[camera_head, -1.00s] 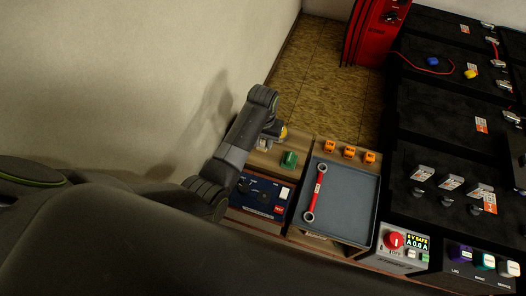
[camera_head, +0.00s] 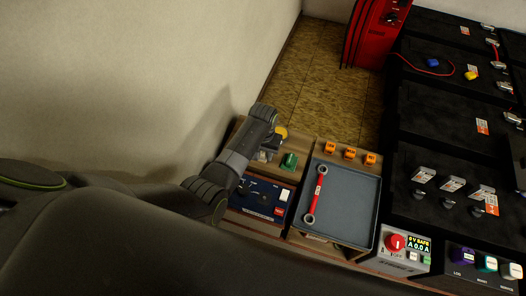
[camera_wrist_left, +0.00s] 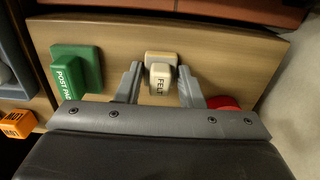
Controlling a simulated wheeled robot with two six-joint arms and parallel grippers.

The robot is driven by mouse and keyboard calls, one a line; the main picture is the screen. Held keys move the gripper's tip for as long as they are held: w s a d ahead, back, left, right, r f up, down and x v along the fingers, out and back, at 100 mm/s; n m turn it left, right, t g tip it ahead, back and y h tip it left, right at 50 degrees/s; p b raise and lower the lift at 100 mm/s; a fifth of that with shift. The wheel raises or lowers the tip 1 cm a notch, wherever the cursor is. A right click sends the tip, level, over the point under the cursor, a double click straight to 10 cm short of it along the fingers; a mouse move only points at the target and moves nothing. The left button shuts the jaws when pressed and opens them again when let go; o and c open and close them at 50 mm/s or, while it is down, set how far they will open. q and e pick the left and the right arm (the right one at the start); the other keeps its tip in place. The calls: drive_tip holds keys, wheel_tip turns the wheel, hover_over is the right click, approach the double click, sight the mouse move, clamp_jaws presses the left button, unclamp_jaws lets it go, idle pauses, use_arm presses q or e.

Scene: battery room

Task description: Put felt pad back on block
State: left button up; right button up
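The felt pad (camera_wrist_left: 160,82), a cream piece lettered FELT, shows in the left wrist view in front of a tan piece (camera_wrist_left: 161,55) on a wooden surface. I cannot tell whether the two touch or whether the tan piece is the block. My left gripper (camera_wrist_left: 159,73) is open, one finger on each side of the felt pad, with gaps visible at both sides. In the head view my left gripper (camera_head: 267,153) is mostly hidden under its wrist, beside a yellow round thing (camera_head: 281,132). My right gripper is not in view.
A green post pad (camera_wrist_left: 76,70) stands beside the felt pad; a red thing (camera_wrist_left: 223,102) is partly behind a finger. A grey tray (camera_head: 349,205) holds a red wrench (camera_head: 317,192). Several orange pieces (camera_head: 350,153) stand behind it. Black batteries (camera_head: 440,125) fill the right.

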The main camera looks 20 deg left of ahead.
sight(263, 152)
use_arm(q)
drive_tip(key=o, duration=0.3)
drive_tip(key=shift+r, duration=0.1)
drive_tip(key=shift+r, duration=0.25)
wheel_tip(263, 152, up, 12)
drive_tip(key=p, duration=0.1)
drive_tip(key=shift+f, duration=0.15)
drive_tip(key=shift+f, duration=0.1)
idle(0.4)
